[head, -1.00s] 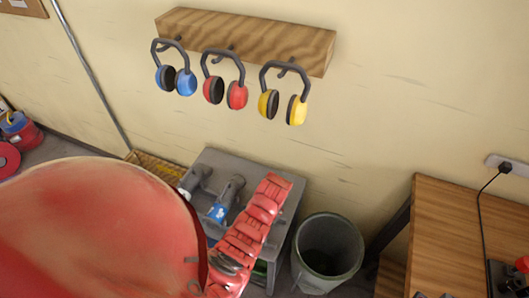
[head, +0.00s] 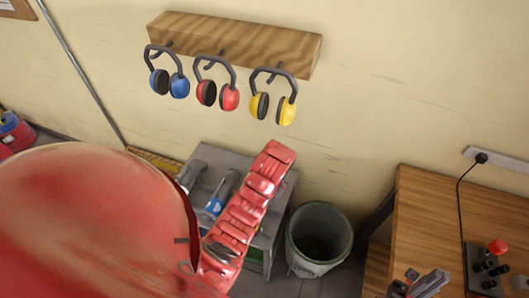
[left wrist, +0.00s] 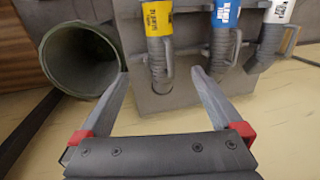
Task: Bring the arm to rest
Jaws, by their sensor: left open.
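My left gripper (left wrist: 158,77) is open in the left wrist view, its two grey fingers spread with nothing between them. Its fingertips point toward a grey stand (left wrist: 185,103) that holds several grey tubes, with a yellow-labelled tube (left wrist: 158,25) and a blue-labelled tube (left wrist: 225,18) among them. I cannot tell whether the fingers touch the stand. In the head view the left gripper does not show clearly. My right gripper (head: 424,283) shows at the lower right of the head view, partly cut off by the frame edge; whether it is open is unclear.
A large red scuffed shape fills the head view's lower left and hides part of the stand. A grey-green bin (head: 318,240) stands beside a wooden bench (head: 450,215). Blue, red and yellow ear defenders (head: 217,85) hang from a wooden rail (head: 235,43).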

